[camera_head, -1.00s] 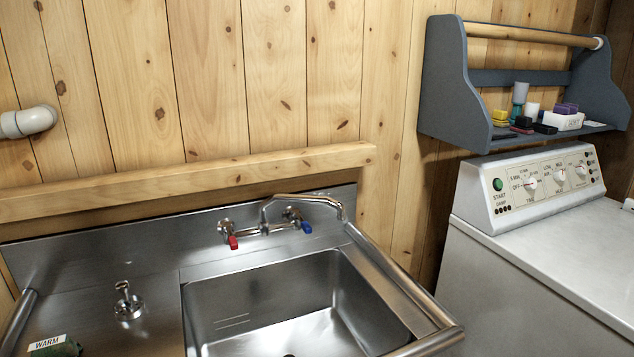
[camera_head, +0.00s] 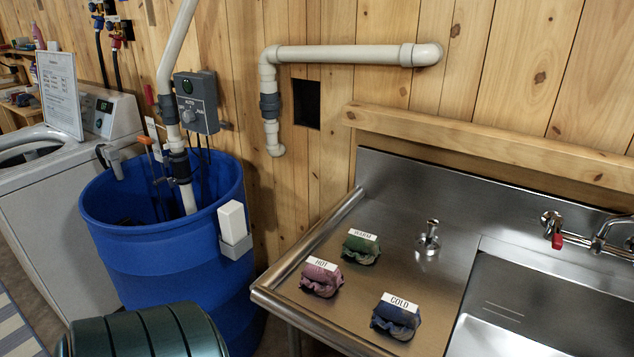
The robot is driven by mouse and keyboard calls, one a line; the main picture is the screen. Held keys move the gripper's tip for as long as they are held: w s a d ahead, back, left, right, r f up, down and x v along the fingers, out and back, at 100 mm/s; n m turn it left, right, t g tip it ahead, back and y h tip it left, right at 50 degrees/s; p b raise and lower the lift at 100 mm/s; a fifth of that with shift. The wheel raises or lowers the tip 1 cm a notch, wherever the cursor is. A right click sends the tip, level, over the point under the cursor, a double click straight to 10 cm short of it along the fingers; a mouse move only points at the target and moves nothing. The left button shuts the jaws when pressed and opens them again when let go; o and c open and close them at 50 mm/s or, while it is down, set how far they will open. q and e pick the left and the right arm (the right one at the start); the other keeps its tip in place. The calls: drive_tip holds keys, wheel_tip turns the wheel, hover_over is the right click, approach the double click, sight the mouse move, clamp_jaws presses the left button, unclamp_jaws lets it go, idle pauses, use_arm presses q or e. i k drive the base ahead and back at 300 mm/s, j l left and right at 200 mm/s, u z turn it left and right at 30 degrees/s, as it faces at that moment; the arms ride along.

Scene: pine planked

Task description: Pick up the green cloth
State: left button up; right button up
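The green cloth (camera_head: 361,249) lies bunched on the steel drainboard (camera_head: 385,215) left of the sink basin, with a white card reading WARM on it. A pink cloth (camera_head: 321,277) with a HOT card lies in front of it to the left. A blue cloth (camera_head: 396,317) with a COLD card lies nearer the front, to the right. The three cloths are apart from one another. Neither of my grippers is in view.
A large blue barrel (camera_head: 175,240) with pipes stands left of the sink. A dark green rounded object (camera_head: 145,335) is at the bottom left. A metal knob (camera_head: 429,238) rises behind the cloths. The drainboard has a raised rim (camera_head: 310,240).

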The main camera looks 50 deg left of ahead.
sight(366, 246)
drive_tip(key=u, duration=1.4)
drive_tip(key=z, duration=1.3)
drive_tip(key=u, duration=1.3)
drive_tip(key=j+z, duration=0.15)
drive_tip(key=j, duration=0.8)
